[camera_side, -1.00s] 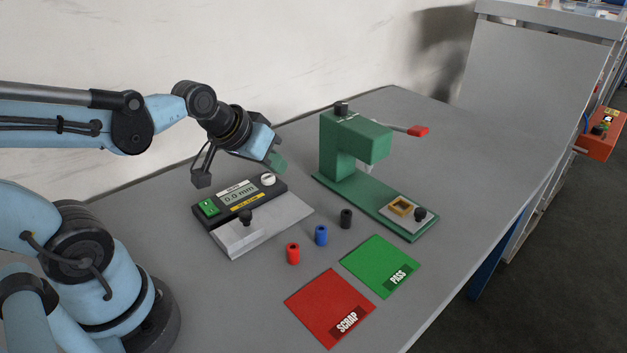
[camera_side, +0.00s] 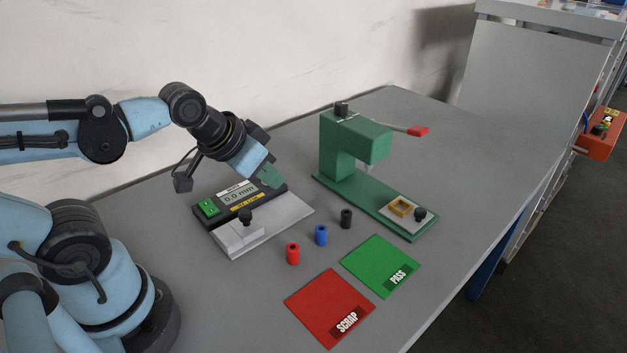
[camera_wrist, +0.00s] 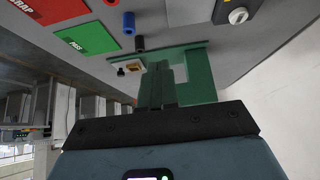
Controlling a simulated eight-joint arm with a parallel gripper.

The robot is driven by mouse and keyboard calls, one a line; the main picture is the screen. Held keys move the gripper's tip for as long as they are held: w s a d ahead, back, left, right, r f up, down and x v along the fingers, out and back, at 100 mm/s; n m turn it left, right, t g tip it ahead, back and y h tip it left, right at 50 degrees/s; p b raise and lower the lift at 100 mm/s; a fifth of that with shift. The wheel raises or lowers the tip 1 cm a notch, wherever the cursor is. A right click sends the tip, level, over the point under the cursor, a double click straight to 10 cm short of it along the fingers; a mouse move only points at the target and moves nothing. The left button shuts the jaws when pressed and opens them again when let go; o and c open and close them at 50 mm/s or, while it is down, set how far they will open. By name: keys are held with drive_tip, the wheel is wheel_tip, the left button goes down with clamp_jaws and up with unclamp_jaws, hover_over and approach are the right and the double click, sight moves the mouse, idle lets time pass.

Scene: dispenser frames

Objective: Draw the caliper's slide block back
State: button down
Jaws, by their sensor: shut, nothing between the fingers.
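The caliper is a dark box with a 0.0 mm display (camera_side: 238,194) behind a pale grey bed (camera_side: 284,213). Its slide block (camera_side: 238,235), with a black knob (camera_side: 246,216) on top, sits at the left end of the bed. My gripper (camera_side: 274,181) is shut and empty, above the right end of the display box, to the right of and higher than the knob. It hides the box's white dial in the side view; the dial shows in the wrist view (camera_wrist: 238,15). In the wrist view my green fingers (camera_wrist: 163,82) are together. The slide block is not visible there.
Red (camera_side: 293,254), blue (camera_side: 321,235) and black (camera_side: 346,218) bushings stand right of the caliper. Red SCRAP (camera_side: 322,300) and green PASS (camera_side: 375,262) mats lie in front. A green press (camera_side: 338,150) with a red-tipped lever stands at right.

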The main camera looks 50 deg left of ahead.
sight(244, 213)
drive_tip(key=c, duration=1.5)
unclamp_jaws()
drive_tip(key=shift+a, duration=0.2)
drive_tip(key=o, duration=0.6)
drive_tip(key=a+n+g, duration=0.1)
drive_tip(key=g, duration=0.1)
drive_tip(key=s+a+r+g, duration=0.1)
drive_tip(key=a+g, duration=0.1)
drive_tip(key=s+a+n+g, duration=0.1)
drive_tip(key=a+g, duration=0.1)
drive_tip(key=shift+r+n, duration=0.3)
drive_tip(key=shift+r, duration=0.05)
drive_tip(key=shift+o, duration=0.2)
drive_tip(key=shift+g, duration=0.6)
drive_tip(key=shift+s+a+f, duration=0.1)
drive_tip(key=shift+f, duration=1.85)
drive_tip(key=shift+s+a+f, duration=0.1)
drive_tip(key=shift+s+f, duration=0.05)
drive_tip(key=shift+f, duration=1.8)
drive_tip(key=shift+s+a+f, duration=0.1)
drive_tip(key=shift+f, duration=1.85)
clamp_jaws()
